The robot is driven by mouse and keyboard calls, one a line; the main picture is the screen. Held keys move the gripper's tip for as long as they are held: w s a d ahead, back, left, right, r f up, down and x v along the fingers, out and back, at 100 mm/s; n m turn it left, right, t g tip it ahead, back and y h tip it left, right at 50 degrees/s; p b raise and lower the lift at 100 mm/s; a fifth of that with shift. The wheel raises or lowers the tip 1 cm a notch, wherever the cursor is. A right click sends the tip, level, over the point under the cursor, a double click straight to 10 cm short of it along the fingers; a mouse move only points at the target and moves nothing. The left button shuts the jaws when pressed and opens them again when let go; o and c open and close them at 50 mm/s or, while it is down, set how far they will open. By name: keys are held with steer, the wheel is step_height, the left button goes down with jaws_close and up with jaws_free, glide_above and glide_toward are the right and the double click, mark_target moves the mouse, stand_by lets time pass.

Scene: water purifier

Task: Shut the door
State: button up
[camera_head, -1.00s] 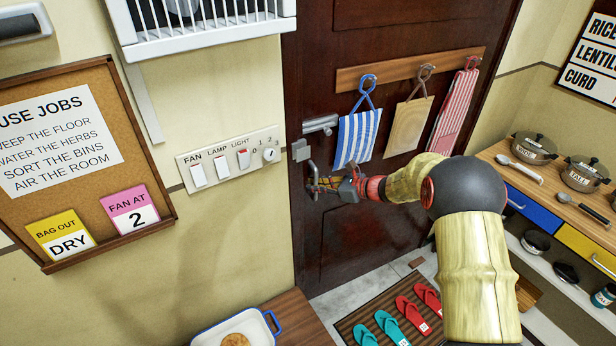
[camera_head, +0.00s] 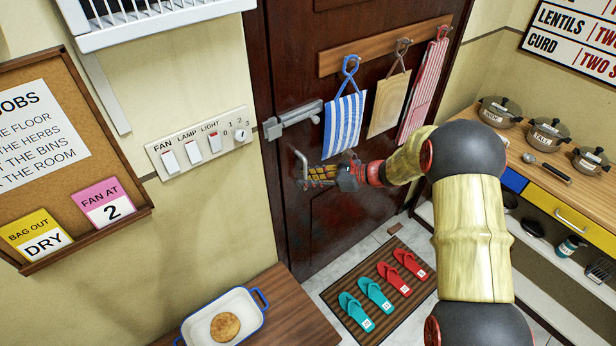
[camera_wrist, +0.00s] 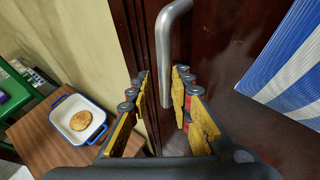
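The dark brown door (camera_head: 345,228) stands nearly flush with its frame; I cannot tell whether a small gap remains. A grey sliding bolt (camera_head: 293,119) on the door lines up with a bracket (camera_head: 270,129) on the frame. The curved metal handle (camera_head: 300,160) sits below the bolt. My gripper (camera_head: 306,180) is at the handle. In the wrist view, the handle (camera_wrist: 164,45) runs between the two yellow-padded fingers, which are apart with space around it. Whether either finger touches the handle is not clear.
Slippers lie on a mat (camera_head: 334,295). A switch panel (camera_head: 200,143) is left of the door. A low table (camera_head: 297,318) holds a tray. A counter stands right.

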steer(key=v, duration=1.2)
stand_by(0.5)
steer(key=s+f+n+g+h, duration=0.2)
steer(key=s+f+n, duration=0.2)
steer(key=s+f, duration=0.15)
steer(key=s+d+r+n+g+h, duration=0.25)
steer(key=s+n, duration=0.45)
steer(key=s, duration=0.5)
steer(key=s+d+r+n+t+h, duration=0.1)
steer(key=s+r+n+t+h, duration=0.4)
steer(key=s+r, duration=1.2)
steer(key=shift+s+d+r+n+h, duration=0.4)
steer(key=shift+r+n+h, duration=0.9)
steer(key=shift+n, duration=1.9)
